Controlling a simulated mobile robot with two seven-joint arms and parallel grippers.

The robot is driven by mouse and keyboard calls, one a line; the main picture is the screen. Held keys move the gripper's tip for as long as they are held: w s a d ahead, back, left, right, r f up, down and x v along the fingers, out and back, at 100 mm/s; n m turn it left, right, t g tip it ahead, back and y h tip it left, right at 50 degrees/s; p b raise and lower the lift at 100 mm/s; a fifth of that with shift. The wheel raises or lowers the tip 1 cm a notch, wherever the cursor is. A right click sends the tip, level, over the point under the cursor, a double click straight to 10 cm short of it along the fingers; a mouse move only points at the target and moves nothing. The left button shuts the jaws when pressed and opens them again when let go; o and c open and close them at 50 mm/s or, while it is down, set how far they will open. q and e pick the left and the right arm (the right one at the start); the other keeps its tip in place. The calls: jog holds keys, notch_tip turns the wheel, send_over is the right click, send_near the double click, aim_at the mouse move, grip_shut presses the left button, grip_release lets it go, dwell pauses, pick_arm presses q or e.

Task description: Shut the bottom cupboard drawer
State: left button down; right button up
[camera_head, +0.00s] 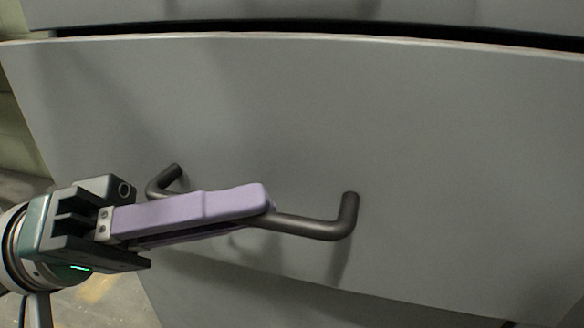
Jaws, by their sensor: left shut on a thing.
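The bottom cupboard drawer (250,110) has a broad grey front that fills most of the head view. A dark gap runs along its top edge, below the grey panel above. Its dark bar handle (315,228) sits low on the front, with both bent ends showing. My left gripper (262,207) comes in from the left, and its purple fingers are shut on the handle, left of its right bend. The fingers hide the middle-left part of the bar. My right gripper is out of view.
Another grey cupboard panel (330,12) lies above the dark gap. Concrete floor (100,298) shows at the bottom left, and a pale greenish wall (15,125) at the left edge. The drawer front slopes across the view, with its lower edge at the bottom right.

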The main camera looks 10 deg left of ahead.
aim_at(245, 184)
pick_arm(q)
jog(key=shift+w, duration=0.1)
dwell(0.7)
jog(key=shift+w+r+p, duration=0.15)
jog(key=shift+w+p, duration=0.05)
jog(key=shift+p, duration=0.15)
jog(key=w+p, duration=0.1)
jog(key=w, duration=0.1)
jog(key=shift+w, duration=0.3)
jog(key=shift+w+p, duration=0.3)
jog(key=shift+p, duration=0.05)
jog(key=shift+f, duration=0.2)
jog(key=c, duration=0.9)
grip_release()
jog(key=shift+w, duration=0.15)
